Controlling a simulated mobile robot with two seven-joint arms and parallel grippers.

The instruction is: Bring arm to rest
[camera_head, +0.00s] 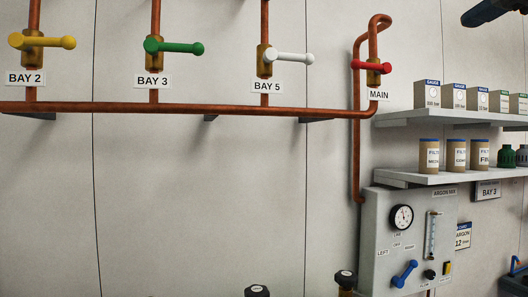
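Neither of my grippers shows in the head view, and no arm of mine can be made out for sure. The view faces a wall with a copper pipe manifold (200,107). Its valves have a yellow handle (42,41) over BAY 2, a green handle (174,47) over BAY 3, a white handle (288,57) over BAY 5 and a red handle (371,66) over MAIN. All four handles lie roughly level, across their pipes.
A grey panel (376,240) with a gauge (401,218) and a blue lever (404,274) is at the lower right. Shelves (405,117) above it hold boxes and canisters. Two dark knobs (345,279) (257,291) rise at the bottom edge.

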